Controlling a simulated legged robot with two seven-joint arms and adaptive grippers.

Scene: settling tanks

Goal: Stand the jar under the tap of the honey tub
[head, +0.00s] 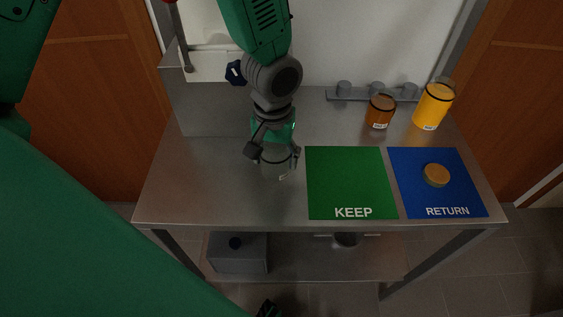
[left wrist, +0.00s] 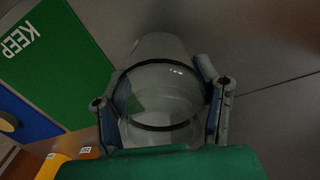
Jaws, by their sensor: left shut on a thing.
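My left gripper (head: 273,156) is shut on a clear glass jar (left wrist: 165,78), with one finger on each side of it. In the head view the jar is faint between the fingers, over the bare table left of the green mat. I cannot tell whether its base touches the table. No contents show in it. A blue knob (head: 235,72) beside my left arm, at a pale block (head: 208,66) on the back ledge, may belong to the tap. I cannot make out the honey tub or a spout clearly; my arm covers part of that area.
The metal table (head: 190,185) carries a green KEEP mat (head: 350,180) and a blue RETURN mat (head: 470,190) with a round lid-like disc (head: 437,173). An amber jar (head: 380,112) and a yellow jar (head: 433,107) stand behind them. The left tabletop is clear.

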